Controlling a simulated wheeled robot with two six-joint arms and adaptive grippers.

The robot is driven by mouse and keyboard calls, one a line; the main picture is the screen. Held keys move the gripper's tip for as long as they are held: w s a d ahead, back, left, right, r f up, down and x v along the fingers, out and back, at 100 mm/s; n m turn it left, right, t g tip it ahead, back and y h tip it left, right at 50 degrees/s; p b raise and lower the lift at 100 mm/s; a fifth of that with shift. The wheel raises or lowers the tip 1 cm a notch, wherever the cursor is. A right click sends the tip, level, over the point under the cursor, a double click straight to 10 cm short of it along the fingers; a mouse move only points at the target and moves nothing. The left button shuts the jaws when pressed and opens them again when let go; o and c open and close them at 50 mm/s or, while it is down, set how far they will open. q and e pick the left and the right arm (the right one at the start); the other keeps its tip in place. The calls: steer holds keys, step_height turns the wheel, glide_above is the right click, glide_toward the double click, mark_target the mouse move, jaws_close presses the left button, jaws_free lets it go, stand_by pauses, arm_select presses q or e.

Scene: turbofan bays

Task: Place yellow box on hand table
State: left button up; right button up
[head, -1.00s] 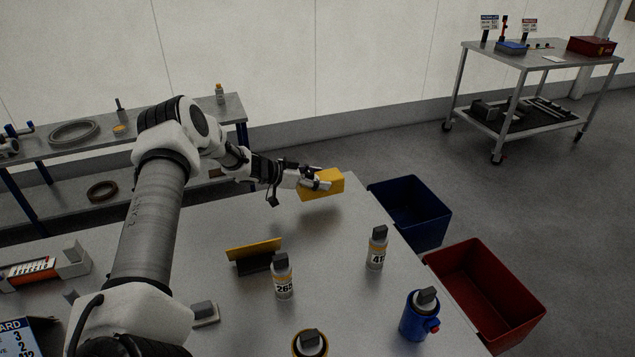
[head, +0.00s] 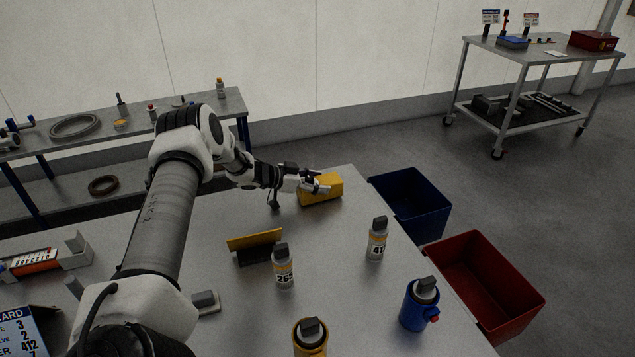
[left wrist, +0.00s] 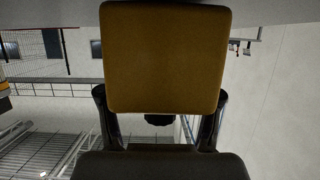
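The yellow box (head: 322,192) is at the far end of the grey metal table (head: 345,215), near its back right corner. My left gripper (head: 316,185) is on the box's left side, with its fingers along the box, and appears shut on it. The box is level and very close to the tabletop; I cannot tell whether it touches. In the left wrist view the box (left wrist: 165,57) fills the upper middle, with a dark finger on each side. My right gripper is not in view.
A yellow-and-black angled holder (head: 254,245), spray cans (head: 283,268) (head: 377,240) and a blue cup-held can (head: 419,305) stand nearer on the table. A blue bin (head: 412,200) and a red bin (head: 487,285) are beyond its right edge. A wheeled cart (head: 540,60) stands far right.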

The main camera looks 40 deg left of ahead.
arm_select(q)
steer(key=shift+o, duration=1.1)
steer(key=shift+s+d+f, duration=0.1)
steer(key=shift+s+f, duration=0.05)
steer(key=shift+f, duration=0.2)
steer(key=shift+r, duration=0.15)
steer(key=shift+r+p, duration=0.5)
steer(key=shift+r, duration=0.05)
steer(key=p+v, duration=0.3)
steer(key=v, duration=0.8)
steer(key=shift+a+p, duration=0.35)
steer(key=shift+p, duration=0.05)
steer(key=shift+s+r, duration=0.15)
